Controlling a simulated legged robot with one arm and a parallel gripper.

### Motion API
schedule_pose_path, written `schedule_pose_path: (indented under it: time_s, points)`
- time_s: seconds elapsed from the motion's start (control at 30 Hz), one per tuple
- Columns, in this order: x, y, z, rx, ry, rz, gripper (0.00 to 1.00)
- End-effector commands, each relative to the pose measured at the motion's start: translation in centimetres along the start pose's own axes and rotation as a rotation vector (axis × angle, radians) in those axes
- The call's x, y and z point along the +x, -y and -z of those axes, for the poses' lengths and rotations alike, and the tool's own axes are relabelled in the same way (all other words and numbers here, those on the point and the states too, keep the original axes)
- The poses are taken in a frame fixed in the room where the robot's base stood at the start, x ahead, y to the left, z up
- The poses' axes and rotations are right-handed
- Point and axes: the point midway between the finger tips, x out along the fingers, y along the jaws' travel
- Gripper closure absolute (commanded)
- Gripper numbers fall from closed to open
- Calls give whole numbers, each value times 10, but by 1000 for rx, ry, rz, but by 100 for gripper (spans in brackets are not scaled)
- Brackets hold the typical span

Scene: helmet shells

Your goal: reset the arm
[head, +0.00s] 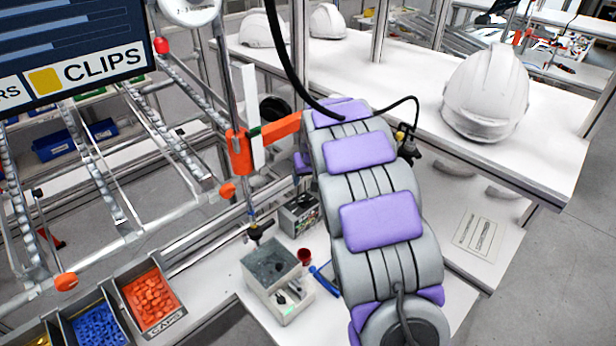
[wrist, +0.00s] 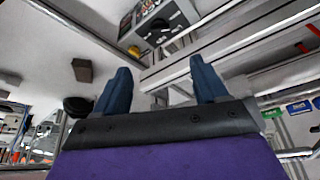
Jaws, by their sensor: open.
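My arm, grey with purple pads, reaches from the bottom of the head view up to the bench. My gripper is not clear in the head view, hidden behind the arm. In the wrist view my gripper (wrist: 160,88) shows two blue fingers held wide apart. Nothing is between them. A grey box with knobs (wrist: 160,22) shows beyond the fingers, with a gap in between.
A white helmet shell (head: 487,95) stands on the bench at right; two more (head: 327,21) (head: 262,30) stand at the back. A grey box (head: 275,280), a red cup (head: 304,256) and part bins (head: 152,297) lie left of my arm. An orange clamp (head: 240,152) on a post is close to it.

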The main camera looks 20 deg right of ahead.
Motion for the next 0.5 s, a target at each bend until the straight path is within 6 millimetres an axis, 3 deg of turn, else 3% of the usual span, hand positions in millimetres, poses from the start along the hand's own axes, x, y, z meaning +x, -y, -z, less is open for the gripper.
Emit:
schedule_pose_path:
  time_s: [0.27, 0.37, 0.5]
  points:
    - [-2, 2, -5, 0, 6, 0, 28]
    - [-10, 7, -22, 0, 30, -1, 28]
    - [-31, 20, -63, -2, 80, -1, 28]
